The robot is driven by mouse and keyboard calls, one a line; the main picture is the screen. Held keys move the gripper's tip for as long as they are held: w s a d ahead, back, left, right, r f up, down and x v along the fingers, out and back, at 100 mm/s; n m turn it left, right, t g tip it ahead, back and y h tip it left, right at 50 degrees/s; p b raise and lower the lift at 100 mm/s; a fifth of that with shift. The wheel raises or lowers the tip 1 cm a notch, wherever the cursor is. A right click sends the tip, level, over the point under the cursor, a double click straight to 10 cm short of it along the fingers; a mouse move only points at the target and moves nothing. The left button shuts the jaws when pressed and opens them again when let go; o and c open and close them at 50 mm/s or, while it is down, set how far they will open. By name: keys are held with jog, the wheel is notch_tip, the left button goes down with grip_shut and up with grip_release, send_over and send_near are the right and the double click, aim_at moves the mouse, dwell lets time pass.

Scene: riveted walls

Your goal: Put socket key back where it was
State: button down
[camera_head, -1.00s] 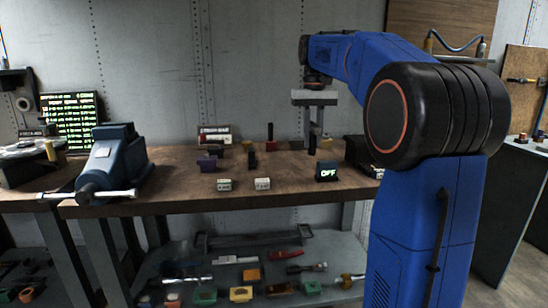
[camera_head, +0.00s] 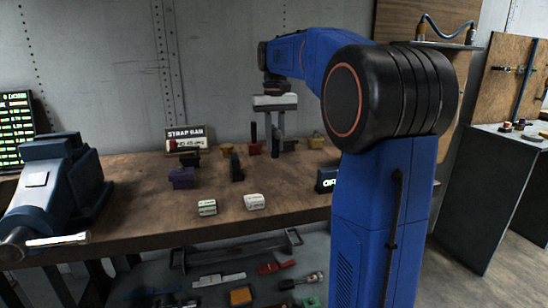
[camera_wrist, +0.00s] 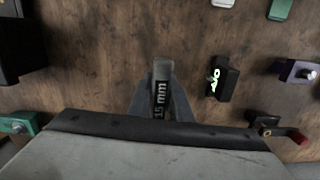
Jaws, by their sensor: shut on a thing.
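My gripper (camera_wrist: 160,95) is shut on a grey key-like piece (camera_wrist: 162,83) marked "15 mm" in the wrist view, which I take as the socket key. The piece is upright between the fingers, with its printed face towards the wrist camera. In the head view my gripper (camera_head: 275,134) points down over the back of the wooden workbench (camera_head: 140,210). The held piece is too small there to make out clearly, and whether it touches the bench cannot be told.
A blue vise (camera_head: 60,190) stands left.

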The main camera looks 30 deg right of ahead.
aim_at(275, 153)
jog(key=shift+f, duration=2.4)
jog(key=shift+f, duration=0.1)
jog(key=c, duration=1.6)
grip_release()
jog(key=r, duration=1.2)
jog(key=shift+w+d+r, duration=0.1)
jog(key=shift+w, duration=0.15)
jog(key=shift+s, duration=0.1)
